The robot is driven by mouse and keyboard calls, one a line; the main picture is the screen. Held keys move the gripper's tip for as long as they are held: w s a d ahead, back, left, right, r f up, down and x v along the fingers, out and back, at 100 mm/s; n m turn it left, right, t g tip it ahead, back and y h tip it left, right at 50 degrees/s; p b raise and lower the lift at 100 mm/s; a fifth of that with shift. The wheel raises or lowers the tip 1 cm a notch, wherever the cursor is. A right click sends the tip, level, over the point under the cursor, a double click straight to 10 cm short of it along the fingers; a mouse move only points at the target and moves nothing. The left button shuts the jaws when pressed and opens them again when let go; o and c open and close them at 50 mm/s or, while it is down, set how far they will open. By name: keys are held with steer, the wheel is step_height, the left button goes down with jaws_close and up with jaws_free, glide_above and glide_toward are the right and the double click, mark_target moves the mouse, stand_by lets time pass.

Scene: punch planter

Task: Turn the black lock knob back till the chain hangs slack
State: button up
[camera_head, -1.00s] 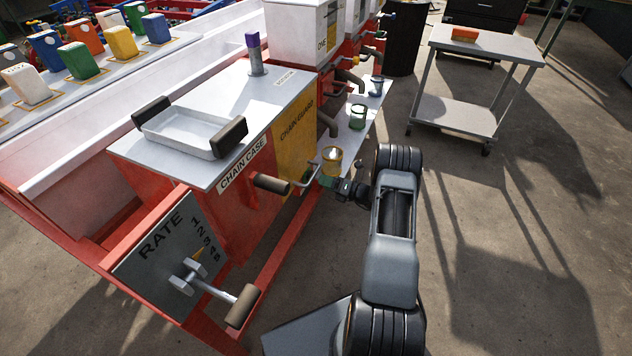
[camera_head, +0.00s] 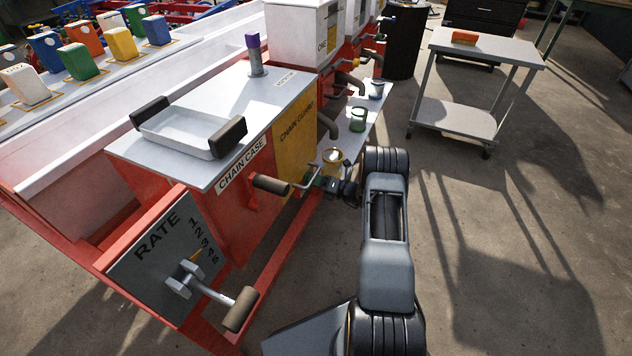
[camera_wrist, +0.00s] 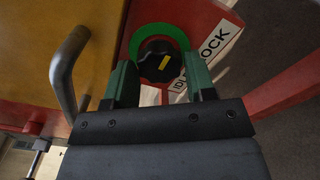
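My gripper (camera_wrist: 158,68) is open in the wrist view, with one green finger on each side of the knob. I cannot tell whether either finger touches it. In the head view my gripper (camera_head: 316,182) is at the lower edge of the yellow chain guard (camera_head: 295,130), and the knob cannot be made out there. The chain is not visible.
A grey bent handle (camera_wrist: 68,72) stands close to my left finger in the wrist view. In the head view a brown-gripped crank (camera_head: 270,184) and the rate lever (camera_head: 238,308) stick out nearby. Cups on the side shelf (camera_head: 347,143) are just beyond my gripper.

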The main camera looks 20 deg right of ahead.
steer(key=c, duration=0.5)
steer(key=shift+n, duration=0.3)
steer(key=m+b, duration=0.3)
steer(key=m, duration=0.6)
steer(key=m+b, duration=0.3)
steer(key=m, duration=0.6)
steer(key=m+b, duration=0.3)
steer(key=m, duration=0.6)
steer(key=shift+w+d+r, duration=0.1)
steer(key=shift+d+r, duration=0.05)
steer(key=shift+r, duration=0.15)
stand_by(1.2)
stand_by(0.4)
